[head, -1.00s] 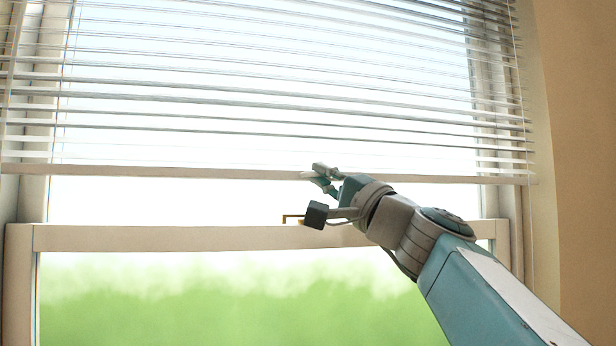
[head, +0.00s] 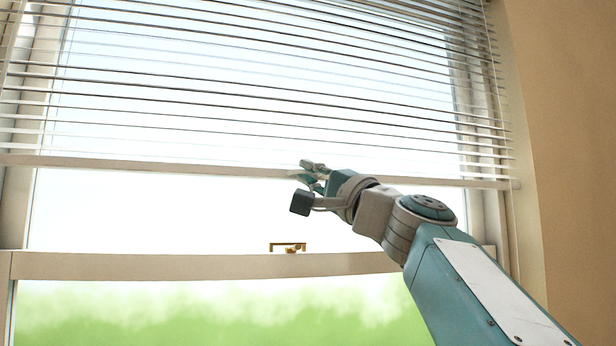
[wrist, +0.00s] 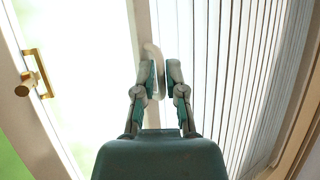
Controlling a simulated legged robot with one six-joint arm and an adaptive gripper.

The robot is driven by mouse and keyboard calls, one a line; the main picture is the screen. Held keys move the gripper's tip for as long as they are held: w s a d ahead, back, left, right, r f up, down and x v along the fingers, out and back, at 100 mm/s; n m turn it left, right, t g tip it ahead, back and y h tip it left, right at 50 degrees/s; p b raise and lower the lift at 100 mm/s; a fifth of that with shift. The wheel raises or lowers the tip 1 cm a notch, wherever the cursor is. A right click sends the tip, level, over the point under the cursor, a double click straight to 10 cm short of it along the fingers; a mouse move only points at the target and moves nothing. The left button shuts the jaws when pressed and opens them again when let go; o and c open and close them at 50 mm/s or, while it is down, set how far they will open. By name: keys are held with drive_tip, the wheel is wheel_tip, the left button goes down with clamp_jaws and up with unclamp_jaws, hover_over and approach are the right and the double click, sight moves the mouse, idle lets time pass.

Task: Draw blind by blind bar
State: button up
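The blind (head: 250,85) hangs across the upper window, its slats spread apart. Its pale bottom blind bar (head: 150,164) spans nearly the full width and stands above the window's middle rail. My gripper (head: 309,171) is at the bar, right of its middle. The exact contact is partly hidden by the fingers.
The window's middle rail (head: 130,265) crosses below the bar and carries a brass latch (head: 288,247), which also shows in the wrist view (wrist: 32,80). A tan wall (head: 570,150) stands at the right. Clear glass lies between bar and rail.

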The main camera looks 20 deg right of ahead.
drive_tip(key=shift+o, duration=0.7)
drive_tip(key=v, duration=1.2)
drive_tip(key=shift+f, duration=0.15)
